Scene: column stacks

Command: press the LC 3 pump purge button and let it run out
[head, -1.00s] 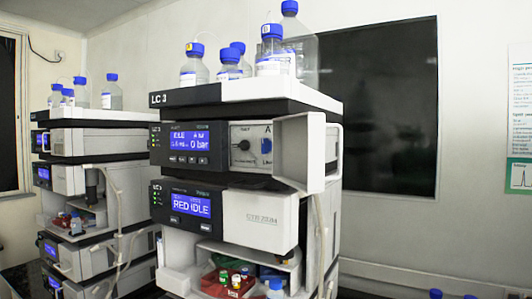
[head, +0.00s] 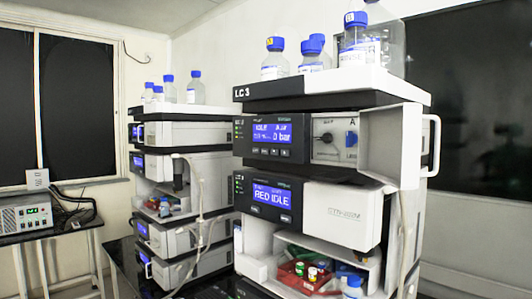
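The LC 3 stack (head: 330,92) stands right of centre in the head view. Its upper module is the pump (head: 272,138), with a blue display (head: 272,132) that reads IDLE and 0 bar. A row of small dark buttons (head: 270,151) sits under that display; their labels are too small to read, so I cannot tell which is purge. Beside it are a dark knob (head: 326,138) and a blue part marked A (head: 351,138). A white door (head: 392,145) stands open at the pump's right. Neither of my grippers is in view.
Below the pump, a module display (head: 272,197) reads RED IDLE, above an open bay with a red tray (head: 300,281) of vials. Bottles (head: 355,45) stand on top. A second stack (head: 180,200) is at left, and a bench with a grey instrument (head: 25,212) is further left.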

